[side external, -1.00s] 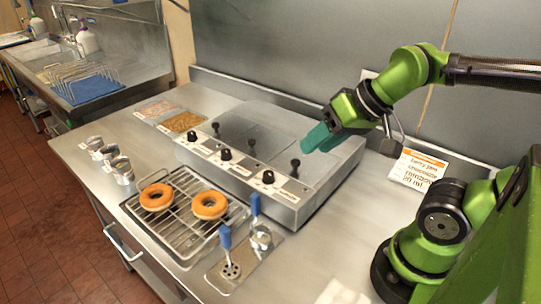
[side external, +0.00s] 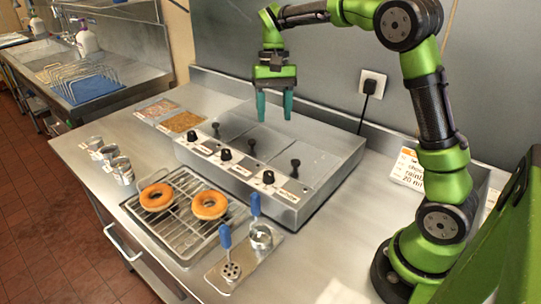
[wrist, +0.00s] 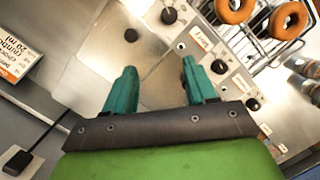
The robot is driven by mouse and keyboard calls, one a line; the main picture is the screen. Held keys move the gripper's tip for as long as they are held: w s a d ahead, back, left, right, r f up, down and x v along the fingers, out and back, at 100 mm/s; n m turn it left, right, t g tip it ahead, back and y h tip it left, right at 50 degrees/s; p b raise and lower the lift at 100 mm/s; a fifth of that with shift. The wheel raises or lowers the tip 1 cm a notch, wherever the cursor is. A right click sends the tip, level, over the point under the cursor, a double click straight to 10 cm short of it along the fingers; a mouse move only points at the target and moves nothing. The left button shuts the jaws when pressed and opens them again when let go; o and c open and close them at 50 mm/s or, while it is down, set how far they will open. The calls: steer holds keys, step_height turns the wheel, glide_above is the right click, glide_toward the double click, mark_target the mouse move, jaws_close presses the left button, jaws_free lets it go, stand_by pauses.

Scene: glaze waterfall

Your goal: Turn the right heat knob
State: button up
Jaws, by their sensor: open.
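The right heat knob (side external: 268,177) is a black knob on the sloped front of the steel warmer (side external: 318,192), nearest its right end. In the wrist view the right knob (wrist: 169,15) is near the top, beyond my fingertips. The middle knob (side external: 225,154) and left knob (side external: 192,136) sit along the same front. My gripper (side external: 274,112) points down above the warmer's rear part, behind the knobs and apart from them. Its two teal fingers are spread with nothing between them; the wrist view also shows the gripper (wrist: 158,68) empty.
Black lid handles (side external: 295,168) stand up from the warmer's top behind the knobs. A wire rack (side external: 185,215) with two doughnuts (side external: 209,205) lies in front. Blue-handled tools (side external: 226,240) stand at the front right. A sign (side external: 418,174) stands to the right.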

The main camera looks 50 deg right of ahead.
step_height(320, 180, up, 3)
steer(key=w+m+g, duration=0.1)
steer(key=w, duration=0.1)
steer(key=y, duration=0.1)
glide_toward(269, 173)
steer(key=x, duration=0.8)
steer(key=shift+a+f, duration=0.1)
steer(key=shift+f, duration=0.2)
steer(key=shift+c, duration=0.4)
steer(key=shift+m, duration=0.3)
steer(key=c, duration=0.9)
